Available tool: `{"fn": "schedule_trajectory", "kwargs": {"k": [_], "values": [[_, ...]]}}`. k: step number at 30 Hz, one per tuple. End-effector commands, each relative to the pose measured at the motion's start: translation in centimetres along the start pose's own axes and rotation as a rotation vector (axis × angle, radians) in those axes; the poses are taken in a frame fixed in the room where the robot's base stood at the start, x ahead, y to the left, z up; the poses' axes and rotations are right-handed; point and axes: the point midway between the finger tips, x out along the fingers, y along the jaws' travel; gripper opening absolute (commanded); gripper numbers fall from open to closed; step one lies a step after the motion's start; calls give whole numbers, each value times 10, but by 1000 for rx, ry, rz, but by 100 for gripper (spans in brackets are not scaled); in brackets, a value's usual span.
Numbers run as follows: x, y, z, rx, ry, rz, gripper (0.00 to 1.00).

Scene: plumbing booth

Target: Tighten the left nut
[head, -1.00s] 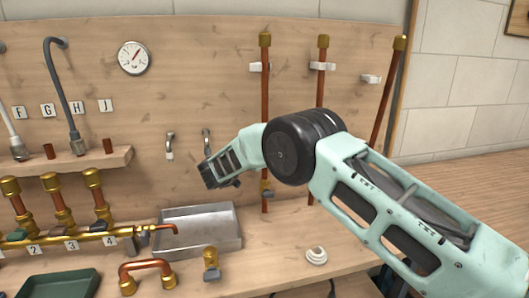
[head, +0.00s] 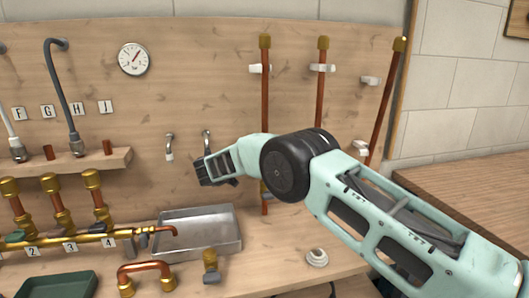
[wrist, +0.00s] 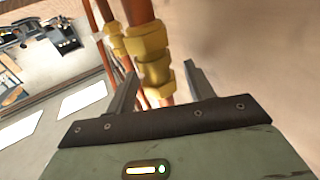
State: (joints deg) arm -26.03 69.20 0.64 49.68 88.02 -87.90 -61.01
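In the wrist view, a copper pipe carries a brass fitting with an upper nut (wrist: 145,40) and a lower nut (wrist: 157,77). My gripper (wrist: 160,74) is open, and its two fingers stand apart with the fitting showing in the gap. The fitting seems beyond the fingertips; I see no contact. In the head view my gripper (head: 205,174) points left in front of the back panel, above the sink tray. A U-shaped copper pipe on the bench has a left brass nut (head: 126,286) and a right one (head: 168,280). I cannot tell which nut is the left nut meant.
A metal tray (head: 215,245) stands on the bench below my gripper. A brass manifold (head: 75,238) with several valves is at left, near a green tray (head: 55,286). Copper pipes (head: 319,100) stand along the panel at right. A white fitting (head: 317,257) lies on the bench.

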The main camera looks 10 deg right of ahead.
Motion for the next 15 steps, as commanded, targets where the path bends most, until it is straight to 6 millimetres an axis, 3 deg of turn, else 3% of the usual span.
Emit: {"fn": "schedule_trajectory", "kwargs": {"k": [8,15], "values": [[-3,0,2,-1,-2,-1,53],[-36,-1,3,-1,-3,-4,53]]}}
